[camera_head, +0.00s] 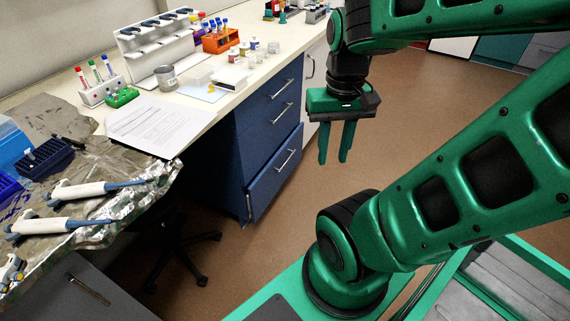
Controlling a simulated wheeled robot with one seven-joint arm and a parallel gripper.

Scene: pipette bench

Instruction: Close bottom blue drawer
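The bottom blue drawer (273,180) is the lowest front in the blue cabinet under the bench, with a silver bar handle (286,160). Its front seems to stand out a little from the drawers above, so it looks partly open. The middle drawer (266,132) and top drawer (270,95) look flush. My green gripper (333,158) hangs with its fingers pointing down, to the right of the drawer front and apart from it. The two fingers are apart with nothing between them. The drawer's inside is not visible.
The bench top (205,125) carries papers (155,122), tube racks, a pipette stand (155,45) and pipettes (75,190) on a foil-edged mat. A dark wheeled chair base (185,250) stands left of the cabinet. The brown floor (290,215) before the drawers is clear.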

